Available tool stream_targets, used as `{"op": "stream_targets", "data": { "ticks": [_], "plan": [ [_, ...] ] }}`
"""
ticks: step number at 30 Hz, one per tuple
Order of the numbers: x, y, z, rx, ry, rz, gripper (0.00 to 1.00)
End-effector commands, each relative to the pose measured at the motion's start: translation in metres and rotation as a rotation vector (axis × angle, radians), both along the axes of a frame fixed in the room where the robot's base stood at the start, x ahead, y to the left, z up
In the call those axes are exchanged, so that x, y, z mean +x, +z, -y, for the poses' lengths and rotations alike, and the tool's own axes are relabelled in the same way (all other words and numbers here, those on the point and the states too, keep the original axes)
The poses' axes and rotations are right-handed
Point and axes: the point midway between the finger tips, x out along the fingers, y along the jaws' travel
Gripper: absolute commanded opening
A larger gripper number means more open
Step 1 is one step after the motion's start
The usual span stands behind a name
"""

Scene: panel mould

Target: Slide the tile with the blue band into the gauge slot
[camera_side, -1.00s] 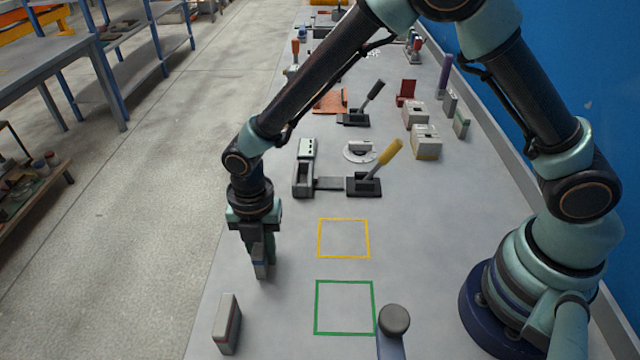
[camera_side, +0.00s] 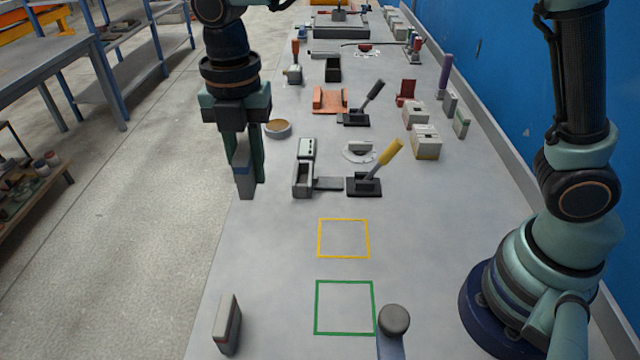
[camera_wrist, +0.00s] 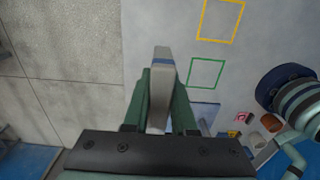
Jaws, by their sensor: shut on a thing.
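My gripper (camera_side: 247,168) is shut on a grey tile with a blue band (camera_side: 243,184) and holds it upright, raised above the left edge of the bench. In the wrist view the tile (camera_wrist: 161,88) stands between the two green fingers, its blue band near the far end. The likely gauge (camera_side: 302,181), a grey block with an open-topped slot and a small panel behind, stands on the bench to the right of the tile. The slot looks empty from the side. The gauge is not clear in the wrist view.
A grey tile with a red band (camera_side: 227,325) stands at the front left. A yellow-handled lever (camera_side: 385,155) is right of the gauge. Yellow (camera_side: 343,257) and green (camera_side: 345,334) outlined squares are empty. A round tan-topped item (camera_side: 278,128) lies behind my gripper.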

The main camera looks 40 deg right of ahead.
Motion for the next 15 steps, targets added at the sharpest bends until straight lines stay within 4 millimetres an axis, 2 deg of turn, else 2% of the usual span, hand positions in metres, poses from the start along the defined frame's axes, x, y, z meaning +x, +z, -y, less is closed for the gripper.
{"op": "stream_targets", "data": {
  "ticks": [5, 9, 15],
  "plan": [
    [0.037, -0.018, 0.039, -0.002, -0.011, -0.004, 0.00],
    [0.070, -0.040, 0.086, -0.002, -0.013, -0.005, 0.00],
    [0.102, -0.068, 0.150, -0.001, -0.009, -0.002, 0.00]
  ]
}}
